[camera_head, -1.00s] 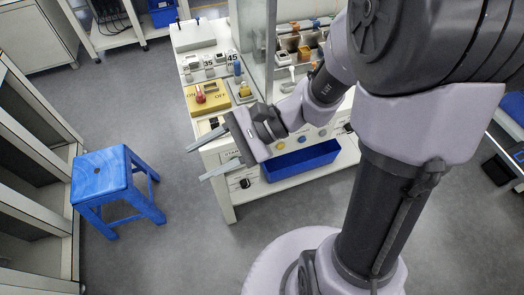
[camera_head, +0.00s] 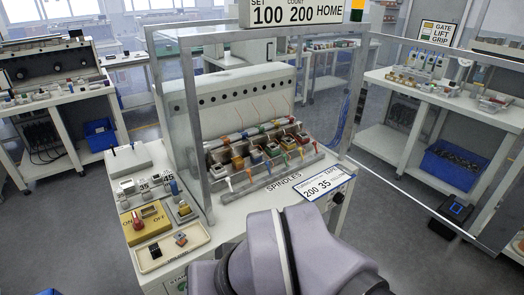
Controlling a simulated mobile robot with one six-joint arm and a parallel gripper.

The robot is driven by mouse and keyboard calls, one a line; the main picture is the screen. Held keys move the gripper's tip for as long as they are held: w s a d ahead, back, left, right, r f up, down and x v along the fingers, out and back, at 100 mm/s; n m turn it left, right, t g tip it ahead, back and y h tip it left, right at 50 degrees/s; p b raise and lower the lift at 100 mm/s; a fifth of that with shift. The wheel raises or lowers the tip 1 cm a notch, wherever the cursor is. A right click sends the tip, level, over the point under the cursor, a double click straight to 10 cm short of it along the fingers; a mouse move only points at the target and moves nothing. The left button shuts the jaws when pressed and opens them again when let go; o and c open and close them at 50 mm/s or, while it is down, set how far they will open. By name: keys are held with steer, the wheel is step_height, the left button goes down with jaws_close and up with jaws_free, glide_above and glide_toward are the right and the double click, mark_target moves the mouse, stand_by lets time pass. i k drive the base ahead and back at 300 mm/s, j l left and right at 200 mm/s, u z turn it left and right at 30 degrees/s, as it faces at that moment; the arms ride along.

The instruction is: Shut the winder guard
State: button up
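The winder (camera_head: 225,85) stands in the middle of the view, inside a grey metal guard frame (camera_head: 190,120). Its front is open, and the rows of spindles and coloured bobbins (camera_head: 262,150) show uncovered. A large clear guard panel with a thin grey edge (camera_head: 430,208) extends from the frame's right side toward the right of the picture. It looks swung open. A sign reading GATE LIFT GRIP (camera_head: 437,33) shows near its top edge; whether it is fixed to the panel is unclear. My arm fills the bottom middle, and my gripper is out of view.
A tape card (camera_head: 325,184) lies front right. Another bench (camera_head: 400,90) stands behind the clear panel. Grey floor (camera_head: 400,245) is open at right.

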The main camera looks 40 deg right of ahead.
mark_target(509, 219)
steer(key=k+l, duration=0.2)
steer(key=l, duration=0.4)
steer(key=k+l+u, duration=0.1)
steer(key=k+l, duration=0.15)
steer(key=l, duration=0.35)
steer(key=k+l+u, duration=0.1)
steer(key=l, duration=0.45)
steer(key=k+l, duration=0.4)
steer(key=l, duration=0.2)
steer(key=k+l+u, duration=0.1)
steer(key=k+l, duration=0.15)
steer(key=l, duration=0.3)
steer(key=k+l, duration=0.25)
steer(key=l, duration=0.3)
steer(key=k+l+u, duration=0.15)
steer(key=k+l, duration=0.15)
steer(key=l, duration=0.25)
steer(key=k+l, duration=0.3)
steer(key=l, duration=0.2)
steer(key=i+l+u, duration=0.1)
steer(key=l, duration=0.2)
steer(key=i+l+u, duration=0.1)
steer(key=i+l, duration=0.15)
